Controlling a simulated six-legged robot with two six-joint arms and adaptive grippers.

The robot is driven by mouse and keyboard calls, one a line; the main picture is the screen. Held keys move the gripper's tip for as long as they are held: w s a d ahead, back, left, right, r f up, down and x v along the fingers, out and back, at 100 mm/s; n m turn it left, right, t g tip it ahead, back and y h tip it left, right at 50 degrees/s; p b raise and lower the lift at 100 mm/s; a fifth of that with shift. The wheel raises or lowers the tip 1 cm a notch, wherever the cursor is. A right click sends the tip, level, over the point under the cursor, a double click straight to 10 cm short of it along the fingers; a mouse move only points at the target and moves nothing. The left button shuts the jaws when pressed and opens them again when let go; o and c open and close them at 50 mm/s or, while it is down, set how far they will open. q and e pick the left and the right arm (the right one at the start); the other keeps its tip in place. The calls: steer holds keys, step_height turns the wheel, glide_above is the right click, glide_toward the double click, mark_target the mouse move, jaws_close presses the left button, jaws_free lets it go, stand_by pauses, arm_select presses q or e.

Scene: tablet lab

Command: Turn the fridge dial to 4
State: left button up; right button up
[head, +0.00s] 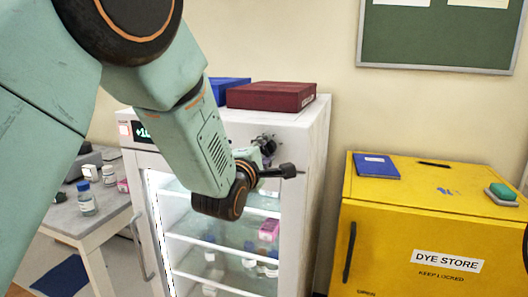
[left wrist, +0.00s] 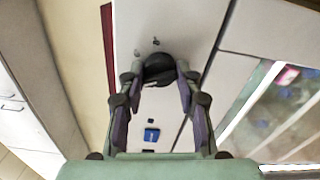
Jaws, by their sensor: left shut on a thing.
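The white fridge (head: 312,135) has a glass door and a white top panel. My left gripper (head: 270,150) is at the right part of that panel, in front of the dial. In the left wrist view, the black round dial (left wrist: 158,70) sits between the two fingertips of my left gripper (left wrist: 160,76), which is shut on it. Small dark marks show on the white panel above the dial. The numbers and the dial's setting cannot be read. In the head view my gripper largely covers the dial. My right gripper is not in view.
A dark red box (head: 270,97) and a blue box (head: 230,88) lie on the fridge top. A lit display (head: 144,132) is at the panel's left. A yellow dye store cabinet (head: 405,235) stands to the right. A side table (head: 75,215) with bottles stands left.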

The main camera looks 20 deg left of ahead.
arm_select(q)
steer(key=shift+r, duration=0.1)
steer(key=o, duration=1.1)
steer(key=shift+w+d, duration=0.1)
steer(key=shift+o, duration=0.2)
steer(key=shift+s, duration=0.25)
steer(key=s, duration=1.1)
steer(key=shift+s+a, duration=0.25)
steer(key=shift+s, duration=0.05)
